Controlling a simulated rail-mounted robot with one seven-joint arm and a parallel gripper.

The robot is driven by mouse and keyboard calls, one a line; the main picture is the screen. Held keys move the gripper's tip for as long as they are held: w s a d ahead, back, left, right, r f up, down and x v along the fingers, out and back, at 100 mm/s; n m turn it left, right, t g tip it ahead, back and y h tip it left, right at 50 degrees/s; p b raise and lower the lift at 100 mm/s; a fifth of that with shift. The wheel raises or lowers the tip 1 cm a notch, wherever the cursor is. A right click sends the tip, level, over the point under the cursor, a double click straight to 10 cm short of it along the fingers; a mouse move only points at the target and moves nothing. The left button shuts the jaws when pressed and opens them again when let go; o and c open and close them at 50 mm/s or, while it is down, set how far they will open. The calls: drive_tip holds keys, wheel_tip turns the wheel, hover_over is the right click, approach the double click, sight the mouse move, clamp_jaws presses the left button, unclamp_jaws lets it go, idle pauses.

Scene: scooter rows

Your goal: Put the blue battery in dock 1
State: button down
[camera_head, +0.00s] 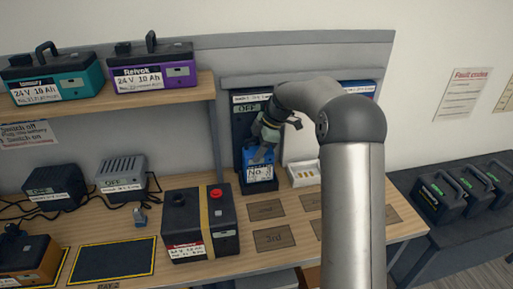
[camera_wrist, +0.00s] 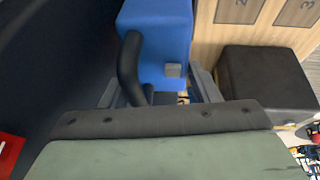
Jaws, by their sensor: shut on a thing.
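The blue battery (camera_head: 262,152) stands upright in the dark left dock bay (camera_head: 241,121) at the back of the bench. It carries a white label reading "No." with an unclear digit. My gripper (camera_head: 266,128) is at its top, shut on its black handle. In the wrist view the blue battery (camera_wrist: 158,40) and its dark handle (camera_wrist: 130,68) show between the grey fingers of my gripper (camera_wrist: 160,92). My arm hides part of the docks, and I cannot tell whether the battery is fully seated.
A white-based bay (camera_head: 304,174) lies just right. A black battery with a red button (camera_head: 199,222) stands in front, left. Bench marker plates (camera_head: 274,239) are bare. Teal (camera_head: 55,76) and purple (camera_head: 152,64) batteries sit on the shelf; chargers (camera_head: 122,177) stand below. Black batteries (camera_head: 438,197) stand at right.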

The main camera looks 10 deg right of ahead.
drive_tip(key=shift+f+b, duration=0.55)
drive_tip(key=shift+f, duration=0.05)
drive_tip(key=shift+c, duration=2.1)
unclamp_jaws()
drive_tip(key=shift+f, duration=0.2)
drive_tip(key=p+v, duration=0.7)
drive_tip(key=v, duration=1.9)
drive_tip(key=shift+r, duration=0.4)
drive_tip(key=shift+s, duration=0.1)
drive_tip(key=s+r+p, duration=0.4)
drive_tip(key=s+r, duration=0.4)
drive_tip(key=r, duration=0.5)
drive_tip(key=shift+p, duration=0.35)
